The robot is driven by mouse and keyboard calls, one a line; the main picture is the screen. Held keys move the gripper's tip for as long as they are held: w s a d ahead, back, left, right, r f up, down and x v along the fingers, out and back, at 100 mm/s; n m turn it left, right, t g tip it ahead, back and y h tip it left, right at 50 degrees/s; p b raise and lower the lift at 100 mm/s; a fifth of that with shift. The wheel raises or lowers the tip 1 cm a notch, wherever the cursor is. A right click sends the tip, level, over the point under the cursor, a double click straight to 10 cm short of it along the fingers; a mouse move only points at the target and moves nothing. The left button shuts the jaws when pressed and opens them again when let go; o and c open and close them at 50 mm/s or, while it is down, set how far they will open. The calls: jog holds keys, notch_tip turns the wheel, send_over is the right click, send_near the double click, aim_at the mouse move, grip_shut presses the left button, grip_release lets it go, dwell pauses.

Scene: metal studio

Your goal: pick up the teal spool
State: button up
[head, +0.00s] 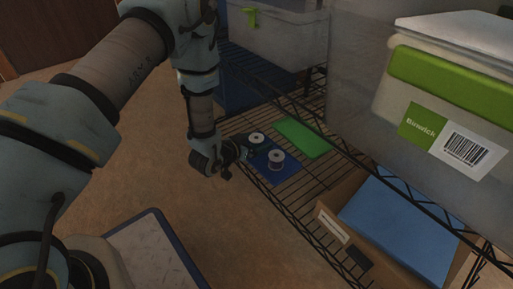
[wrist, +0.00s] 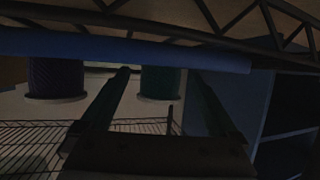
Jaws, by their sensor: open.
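The teal spool (head: 257,139) stands upright on a blue mat (head: 285,177) on the wire shelf; its pale top shows in the head view. My gripper (head: 243,151) is low at the shelf's front edge, just left of this spool. In the wrist view, which looks upside down, the teal spool (wrist: 160,83) appears between the two open fingers (wrist: 160,72), beyond or between their tips; I cannot tell how deep. The fingers hold nothing that I can see. A purple spool (wrist: 55,78) stands beside it, outside the fingers; it is the nearer spool (head: 276,159) in the head view.
A green flat piece (head: 302,138) lies behind the spools. A cardboard box with a blue top (head: 400,222) stands to the right on the shelf. A clear bin with a green band (head: 445,85) sits on the higher shelf, whose wire edge (head: 330,135) runs close by.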

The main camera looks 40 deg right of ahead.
jog(key=shift+d, duration=0.15)
jog(key=c, duration=1.4)
